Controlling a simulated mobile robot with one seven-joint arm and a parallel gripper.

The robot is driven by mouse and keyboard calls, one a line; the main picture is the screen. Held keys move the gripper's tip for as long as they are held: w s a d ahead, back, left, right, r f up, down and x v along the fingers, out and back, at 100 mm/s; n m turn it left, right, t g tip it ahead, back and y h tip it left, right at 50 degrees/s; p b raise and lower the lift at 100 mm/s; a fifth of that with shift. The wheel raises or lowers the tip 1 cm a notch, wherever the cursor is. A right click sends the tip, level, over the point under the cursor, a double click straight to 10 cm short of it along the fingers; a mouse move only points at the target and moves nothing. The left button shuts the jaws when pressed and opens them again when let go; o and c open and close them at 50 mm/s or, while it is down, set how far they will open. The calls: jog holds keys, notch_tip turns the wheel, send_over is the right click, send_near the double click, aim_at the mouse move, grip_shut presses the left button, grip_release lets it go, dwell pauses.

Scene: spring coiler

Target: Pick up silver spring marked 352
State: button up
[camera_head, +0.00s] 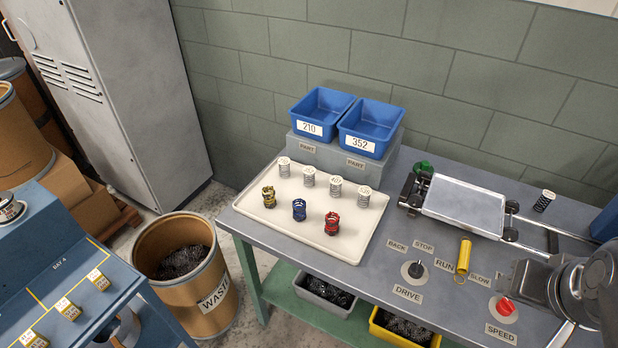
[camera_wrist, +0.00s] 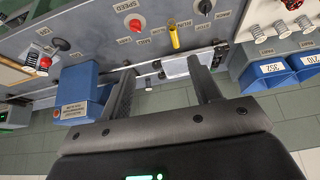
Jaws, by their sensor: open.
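Several silver springs with white marked tops stand in the back row of a cream tray (camera_head: 262,215). They include a left spring (camera_head: 284,167), two middle springs (camera_head: 308,176) (camera_head: 335,185) and a right spring (camera_head: 363,196). Their marks are too small to read surely, so I cannot tell which is 352. Two springs (camera_wrist: 283,29) (camera_wrist: 305,23) also show at the upper right of the wrist view. My gripper (camera_wrist: 162,67) is open and empty, above the bench's machine and well apart from the springs. Its fingertips are not clear in the head view.
Blue bins marked 210 (camera_head: 309,128) and 352 (camera_head: 358,143) stand behind the tray. Gold, blue (camera_head: 299,210) and red (camera_head: 332,223) springs form the front row. A yellow cylinder (camera_head: 464,257), knobs and a dark spring (camera_head: 543,201) stand to the right. A waste drum (camera_head: 200,300) is left.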

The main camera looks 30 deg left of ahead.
jog(key=w+a+r+n+y, duration=0.1)
jog(key=w+a, duration=0.4)
jog(key=w, duration=0.2)
jog(key=w+a+r+n, duration=0.2)
jog(key=w+a, duration=0.3)
jog(key=w, duration=0.2)
jog(key=n+g+y, duration=0.2)
jog(key=n, duration=0.3)
send_over(309, 171)
jog(key=s+d, duration=0.2)
jog(key=s, duration=0.1)
notch_tip(309, 171, down, 17)
jog(key=x, duration=0.5)
jog(key=shift+s+f, duration=0.15)
jog(key=shift+f, duration=0.05)
jog(key=shift+d+x, duration=0.15)
jog(key=shift+x, duration=1.3)
jog(key=shift+d+x, duration=0.15)
jog(key=shift+x, duration=1.35)
jog(key=shift+c, duration=0.4)
